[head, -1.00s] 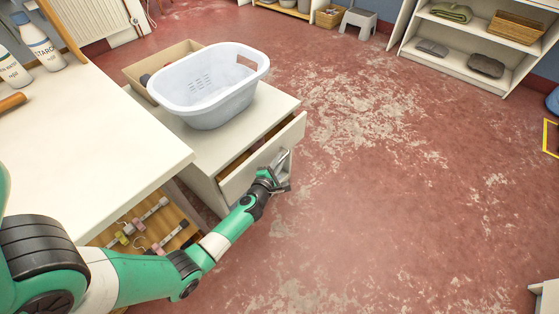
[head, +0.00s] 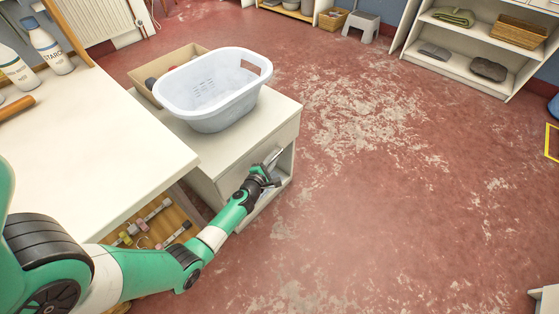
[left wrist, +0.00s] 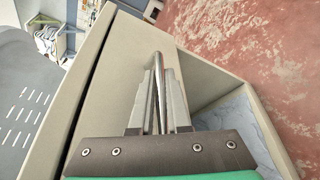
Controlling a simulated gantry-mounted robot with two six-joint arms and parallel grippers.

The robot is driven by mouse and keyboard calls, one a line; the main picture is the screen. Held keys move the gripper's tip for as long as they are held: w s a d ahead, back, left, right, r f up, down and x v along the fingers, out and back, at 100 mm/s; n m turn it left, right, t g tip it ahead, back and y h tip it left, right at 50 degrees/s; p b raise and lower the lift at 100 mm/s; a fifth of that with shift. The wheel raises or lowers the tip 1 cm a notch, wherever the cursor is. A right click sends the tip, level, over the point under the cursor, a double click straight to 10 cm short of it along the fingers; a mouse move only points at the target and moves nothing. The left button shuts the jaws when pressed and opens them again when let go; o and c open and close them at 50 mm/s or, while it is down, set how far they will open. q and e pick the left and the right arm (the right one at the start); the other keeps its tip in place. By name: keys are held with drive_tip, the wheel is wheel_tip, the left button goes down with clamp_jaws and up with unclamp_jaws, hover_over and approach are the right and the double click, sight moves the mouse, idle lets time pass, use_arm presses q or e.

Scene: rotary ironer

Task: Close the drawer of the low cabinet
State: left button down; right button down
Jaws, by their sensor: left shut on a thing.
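The low cabinet (head: 278,103) stands beside the worktable, its pale top bare at the right. Its drawer front (head: 284,136) looks about flush with the cabinet in the head view. In the left wrist view the drawer front (left wrist: 125,75) shows a thin dark seam along the cabinet top. My left gripper (head: 268,168) is at the front of the drawer, its fingers (left wrist: 160,98) shut on the upright-looking metal bar handle (left wrist: 155,75). The fingers hide part of the handle. My right gripper is not in view.
An open compartment with pale bluish cloth (left wrist: 232,122) lies below the drawer. The worktable (head: 90,150) is at the left. The red floor (head: 400,200) at right is clear.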

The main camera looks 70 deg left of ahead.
use_arm(q)
drive_tip(key=c, duration=0.9)
unclamp_jaws()
drive_tip(key=shift+s+a, duration=0.1)
drive_tip(key=shift+a, duration=0.15)
drive_tip(key=shift+d, duration=0.1)
drive_tip(key=shift+s+d+r, duration=0.25)
drive_tip(key=shift+s, duration=0.05)
drive_tip(key=p+v, duration=0.3)
drive_tip(key=v, duration=0.7)
drive_tip(key=shift+s+d, duration=0.25)
drive_tip(key=shift+d, duration=0.1)
